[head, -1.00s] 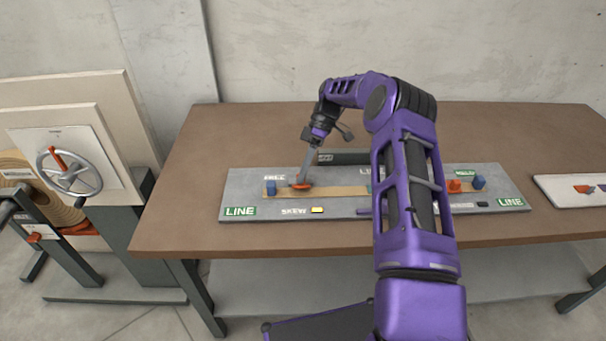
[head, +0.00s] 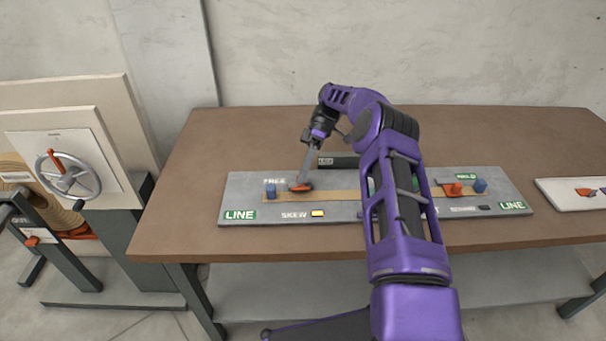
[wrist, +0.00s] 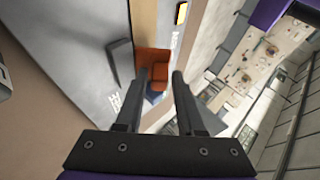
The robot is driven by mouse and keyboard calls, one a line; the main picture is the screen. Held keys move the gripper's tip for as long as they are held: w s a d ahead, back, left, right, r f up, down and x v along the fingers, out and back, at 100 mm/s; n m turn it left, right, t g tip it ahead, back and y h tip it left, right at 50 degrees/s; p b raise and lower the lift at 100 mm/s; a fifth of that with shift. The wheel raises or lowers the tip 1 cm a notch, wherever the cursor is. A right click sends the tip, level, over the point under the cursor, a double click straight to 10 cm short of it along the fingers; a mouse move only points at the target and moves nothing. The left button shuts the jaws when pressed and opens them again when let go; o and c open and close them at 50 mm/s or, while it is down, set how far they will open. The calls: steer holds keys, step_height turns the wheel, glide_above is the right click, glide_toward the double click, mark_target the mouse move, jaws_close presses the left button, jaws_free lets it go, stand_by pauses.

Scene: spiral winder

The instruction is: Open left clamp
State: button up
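The left clamp shows as an orange-red piece (head: 301,187) beside a blue block (head: 271,190), near the FREE label at the left end of the grey board (head: 345,213). My gripper (head: 304,182) points down at the orange piece, its tips at or just above it. In the wrist view the two fingers (wrist: 160,74) stand apart, with the orange piece (wrist: 152,62) at the tips and the blue block (wrist: 154,98) partly seen between them. I cannot tell whether the fingers touch the clamp. The right clamp (head: 455,189) sits beside another blue block (head: 479,185).
A tan strip (head: 338,195) runs along the board, partly hidden by my arm. A dark bar (head: 338,162) lies behind it. A yellow-lit indicator (head: 317,213) is by SKEW. A handwheel machine (head: 68,176) stands left. A white panel (head: 580,192) lies at right on the brown table (head: 200,150).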

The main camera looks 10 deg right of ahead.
steer(key=shift+o, duration=1)
step_height(320, 180, up, 10)
steer(key=shift+o, duration=0.2)
